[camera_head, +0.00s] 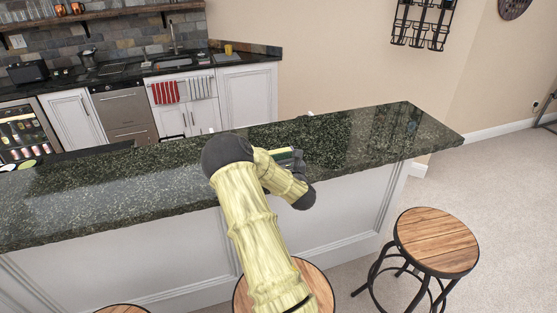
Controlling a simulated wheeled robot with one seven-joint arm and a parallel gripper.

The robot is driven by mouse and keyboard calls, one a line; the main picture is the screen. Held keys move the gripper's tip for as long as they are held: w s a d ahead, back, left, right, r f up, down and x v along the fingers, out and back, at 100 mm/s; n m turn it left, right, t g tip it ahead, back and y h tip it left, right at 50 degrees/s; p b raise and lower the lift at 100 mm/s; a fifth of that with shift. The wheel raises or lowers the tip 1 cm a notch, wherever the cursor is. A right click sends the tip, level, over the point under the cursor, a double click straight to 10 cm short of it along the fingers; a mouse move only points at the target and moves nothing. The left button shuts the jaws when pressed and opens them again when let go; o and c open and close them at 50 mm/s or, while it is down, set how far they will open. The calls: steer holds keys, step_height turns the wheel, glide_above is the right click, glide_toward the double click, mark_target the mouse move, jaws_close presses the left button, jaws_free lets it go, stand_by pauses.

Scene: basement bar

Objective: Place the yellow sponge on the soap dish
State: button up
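My arm reaches over the dark green granite bar counter (350,132), and my gripper (293,157) is low over its top, partly hidden behind my own wrist. A small dark green and yellowish patch shows at the gripper; I cannot tell whether it is the yellow sponge or whether the fingers hold it. A small yellow object (228,49) stands on the back counter right of the sink, too small to identify. I cannot make out a soap dish.
A wooden stool (437,241) stands front right, and another (314,286) is under my arm. The sink (176,62) is in the back counter. A red towel (165,92) hangs below it. The bar top is clear at right.

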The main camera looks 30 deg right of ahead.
mark_target(278, 151)
steer(key=shift+r, duration=0.15)
steer(key=shift+c, duration=0.3)
step_height(278, 151, up, 10)
steer(key=shift+f+b, duration=0.1)
steer(key=shift+b, duration=1.15)
steer(key=shift+w+a, duration=0.1)
